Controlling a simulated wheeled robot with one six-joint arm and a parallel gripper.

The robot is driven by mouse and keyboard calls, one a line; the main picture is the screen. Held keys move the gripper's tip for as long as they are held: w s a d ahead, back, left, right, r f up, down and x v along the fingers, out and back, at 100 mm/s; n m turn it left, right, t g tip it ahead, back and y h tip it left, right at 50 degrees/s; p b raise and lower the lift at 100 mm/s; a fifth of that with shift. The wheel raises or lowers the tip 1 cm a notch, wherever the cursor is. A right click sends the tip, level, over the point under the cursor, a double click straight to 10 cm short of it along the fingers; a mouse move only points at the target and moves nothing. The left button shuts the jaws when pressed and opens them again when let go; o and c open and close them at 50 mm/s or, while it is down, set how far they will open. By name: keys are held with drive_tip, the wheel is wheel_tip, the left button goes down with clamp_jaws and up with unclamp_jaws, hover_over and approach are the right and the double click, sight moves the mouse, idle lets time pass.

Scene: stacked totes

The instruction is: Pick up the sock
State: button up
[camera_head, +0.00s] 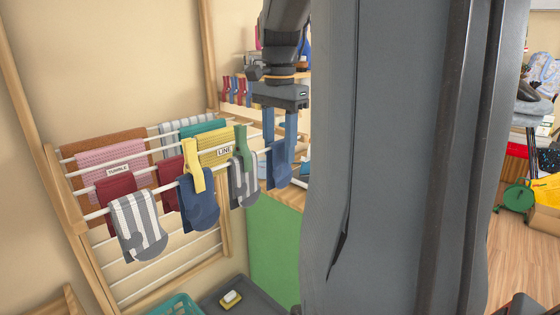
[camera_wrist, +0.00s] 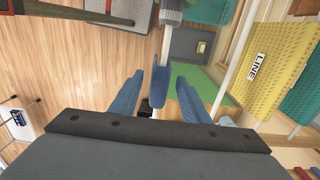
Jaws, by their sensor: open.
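Several socks hang over the front rod of a drying rack (camera_head: 70,222). A grey-and-white striped sock (camera_head: 138,226) is at the left, a navy sock (camera_head: 199,204) in the middle and another grey striped sock (camera_head: 243,183) to its right. A blue sock (camera_head: 277,168) hangs at the rod's right end, partly hidden by my gripper (camera_head: 280,180). In the wrist view my gripper (camera_wrist: 159,78) is open, its two blue fingers on either side of the blue sock (camera_wrist: 159,88), with gaps visible on both sides.
A yellow peg (camera_head: 193,166) and a green peg (camera_head: 240,150) clip onto the front rod by the socks. More cloths hang behind, including a yellow one (camera_wrist: 262,70). A green-sided counter (camera_head: 272,245) stands beside the rack. A teal basket (camera_head: 173,306) is below.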

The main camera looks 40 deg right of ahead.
sight(280, 159)
drive_tip(key=shift+f+p, duration=0.4)
drive_tip(key=shift+f, duration=1.25)
clamp_jaws()
drive_tip(key=shift+r, duration=0.15)
